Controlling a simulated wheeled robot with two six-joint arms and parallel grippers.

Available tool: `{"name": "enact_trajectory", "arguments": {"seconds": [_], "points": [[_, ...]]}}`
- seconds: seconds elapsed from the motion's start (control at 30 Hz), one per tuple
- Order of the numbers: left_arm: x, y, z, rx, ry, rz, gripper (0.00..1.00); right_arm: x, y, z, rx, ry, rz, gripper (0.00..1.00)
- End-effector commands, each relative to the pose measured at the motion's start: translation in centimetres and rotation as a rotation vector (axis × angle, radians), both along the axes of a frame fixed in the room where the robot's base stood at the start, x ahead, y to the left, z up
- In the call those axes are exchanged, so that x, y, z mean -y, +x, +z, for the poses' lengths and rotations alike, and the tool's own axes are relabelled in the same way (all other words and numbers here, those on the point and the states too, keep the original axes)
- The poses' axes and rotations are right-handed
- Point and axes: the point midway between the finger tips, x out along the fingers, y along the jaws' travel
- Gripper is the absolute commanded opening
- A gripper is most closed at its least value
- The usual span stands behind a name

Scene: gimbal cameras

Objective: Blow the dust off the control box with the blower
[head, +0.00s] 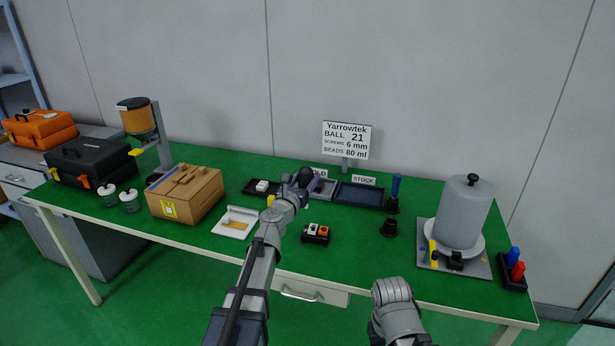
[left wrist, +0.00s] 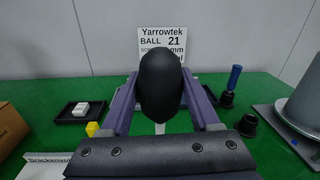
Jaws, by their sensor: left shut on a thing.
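The control box is probably the small black box with white and orange parts on top (head: 316,233), near the table's front middle; I cannot make out dust on it. The blower, a black rounded bulb (left wrist: 160,85), is held between the purple-grey fingers of my left gripper (left wrist: 160,112), with a pale tip below it. In the head view the bulb (head: 304,176) shows at the end of my left arm, above and behind the control box, apart from it. The control box does not show in the left wrist view. My right gripper is out of view.
A cardboard box (head: 186,195) and a white tray (head: 235,223) lie to the left. Dark trays (head: 360,194) and a sign (head: 346,139) stand behind. Black holders (head: 388,228) and a grey canister (head: 462,212) stand right. Green tabletop is clear around the control box.

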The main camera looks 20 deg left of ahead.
Motion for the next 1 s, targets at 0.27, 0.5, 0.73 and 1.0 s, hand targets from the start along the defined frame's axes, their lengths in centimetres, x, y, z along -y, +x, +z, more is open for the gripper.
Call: {"name": "enact_trajectory", "arguments": {"seconds": [0.27,0.5,0.73,1.0], "points": [[-0.1,0.2,0.2,0.000,0.000,0.020,0.00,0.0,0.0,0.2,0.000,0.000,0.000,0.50],[-0.1,0.2,-1.2,0.000,0.000,0.019,0.00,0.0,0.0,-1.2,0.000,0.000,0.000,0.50],[-0.1,0.2,-3.5,0.000,0.000,0.019,0.00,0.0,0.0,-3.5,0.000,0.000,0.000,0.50],[-0.1,0.2,-5.2,0.000,0.000,0.019,0.00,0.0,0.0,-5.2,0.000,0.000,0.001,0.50]]}}
